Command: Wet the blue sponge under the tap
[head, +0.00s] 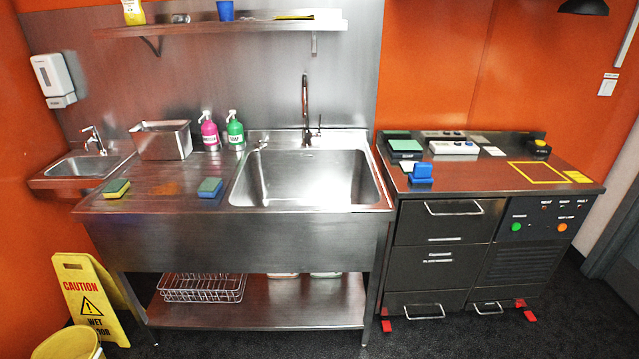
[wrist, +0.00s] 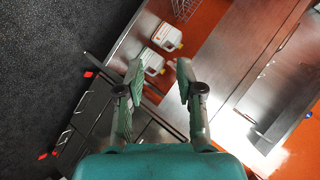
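The blue sponge (head: 210,187) lies on the steel drainboard in the head view, just left of the sink basin. The tall curved tap (head: 305,105) stands behind the basin (head: 308,180), its lever to the right. No water stream can be made out. My gripper (wrist: 159,72) shows only in the wrist view, with its green fingers apart and nothing between them. It is away from the sponge, which I cannot make out in the wrist view.
A yellow sponge (head: 116,189) lies farther left on the drainboard (head: 160,205). A steel container (head: 161,141), a pink bottle (head: 209,133) and a green bottle (head: 234,132) stand behind. The right counter holds a blue object (head: 421,170). White jugs (wrist: 166,37) show below the sink.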

